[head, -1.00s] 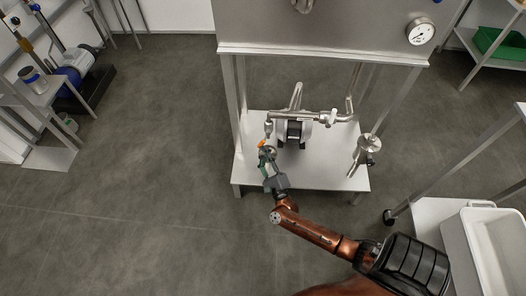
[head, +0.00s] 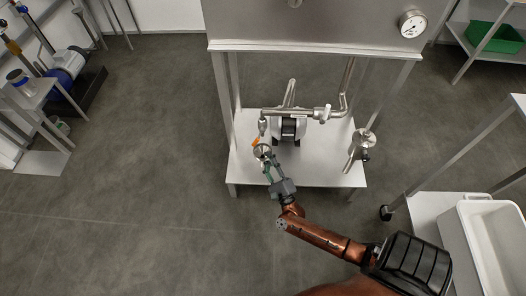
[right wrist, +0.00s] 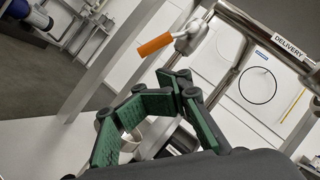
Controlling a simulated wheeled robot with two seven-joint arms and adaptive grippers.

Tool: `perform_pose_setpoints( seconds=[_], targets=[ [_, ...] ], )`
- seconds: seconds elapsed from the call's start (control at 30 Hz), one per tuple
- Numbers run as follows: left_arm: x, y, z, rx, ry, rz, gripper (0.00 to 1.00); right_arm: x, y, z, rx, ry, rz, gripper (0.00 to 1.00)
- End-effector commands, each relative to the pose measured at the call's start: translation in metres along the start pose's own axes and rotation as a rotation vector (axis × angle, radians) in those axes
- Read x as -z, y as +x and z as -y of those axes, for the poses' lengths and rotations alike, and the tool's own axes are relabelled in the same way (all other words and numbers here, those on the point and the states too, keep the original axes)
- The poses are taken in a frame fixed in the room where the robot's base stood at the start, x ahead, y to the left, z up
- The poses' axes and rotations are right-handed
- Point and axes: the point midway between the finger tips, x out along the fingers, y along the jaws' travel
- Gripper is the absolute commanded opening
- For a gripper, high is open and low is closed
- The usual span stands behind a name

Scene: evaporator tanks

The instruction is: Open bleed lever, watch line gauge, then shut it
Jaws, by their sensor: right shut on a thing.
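The orange bleed lever (right wrist: 155,43) sticks out to the left from a steel fitting on the delivery pipe in the right wrist view. It is a small orange mark (head: 255,142) in the head view. My right gripper (right wrist: 178,84) has its green-padded fingers closed together just below the lever; the handle shows clear of the pads, and what lies between them is hidden. It also shows in the head view (head: 266,163), by a small round pale thing (head: 262,151). I cannot tell whether that is the line gauge. My left gripper is not in view.
The pump (head: 288,130) stands on a white low shelf (head: 320,174) under the steel tank (head: 310,25). The tank carries a dial gauge (head: 413,24). A steel fitting (head: 360,145) stands at the shelf's right. A white bin (head: 497,240) is at right.

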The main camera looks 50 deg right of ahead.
Motion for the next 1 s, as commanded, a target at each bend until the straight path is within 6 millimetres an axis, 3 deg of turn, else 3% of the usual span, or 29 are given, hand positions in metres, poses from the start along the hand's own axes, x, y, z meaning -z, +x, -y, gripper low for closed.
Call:
perform_pose_setpoints(
  seconds=[0.07, 0.4, 0.83, 1.0],
  targets=[
    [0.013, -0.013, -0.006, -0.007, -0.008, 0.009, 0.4, -0.006, -0.015, 0.008, 0.004, 0.007, 0.001, 0.0],
    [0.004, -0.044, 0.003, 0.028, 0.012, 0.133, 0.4, -0.002, -0.074, 0.018, 0.008, 0.003, -0.003, 0.0],
    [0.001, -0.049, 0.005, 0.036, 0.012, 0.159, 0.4, -0.003, -0.086, 0.016, 0.001, 0.0, 0.001, 0.0],
    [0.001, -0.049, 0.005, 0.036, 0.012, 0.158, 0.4, -0.024, -0.103, -0.005, -0.126, -0.11, 0.057, 0.0]
  ],
)
